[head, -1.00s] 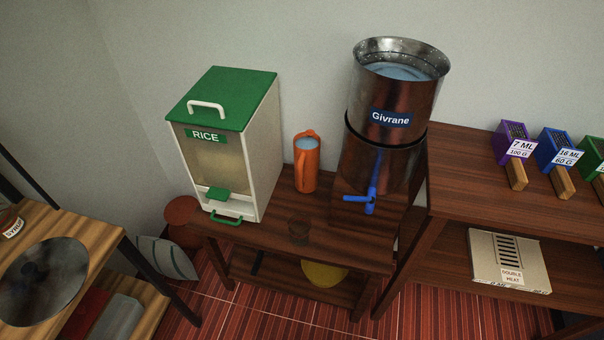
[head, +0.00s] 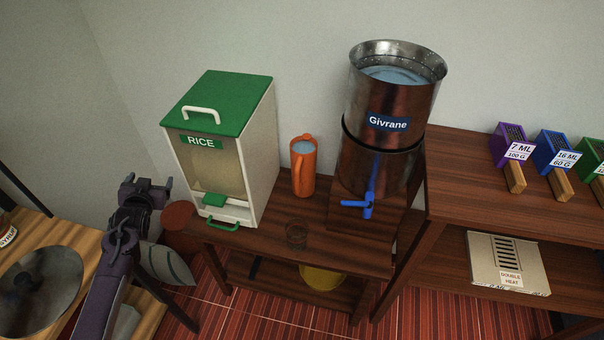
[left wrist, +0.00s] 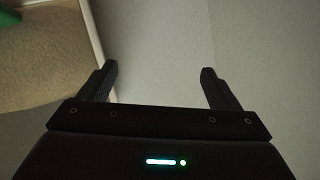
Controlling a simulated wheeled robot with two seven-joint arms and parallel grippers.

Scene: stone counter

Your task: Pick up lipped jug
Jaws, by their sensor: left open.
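The lipped jug (head: 303,168) is orange, with a handle on its front side and a pale blue inside at the top. It stands upright on the dark wooden table (head: 345,250), between the rice dispenser and the metal water dispenser. My left gripper (head: 146,183) is raised at the left of the head view, left of the rice dispenser and well apart from the jug. In the left wrist view its two fingers (left wrist: 160,78) are spread with nothing between them, facing bare wall. The jug does not show in that view. My right gripper is not in view.
The rice dispenser (head: 225,130) stands between my left gripper and the jug. The water dispenser (head: 385,130) with a blue tap is right of the jug. A shelf with scoops (head: 512,165) is at right.

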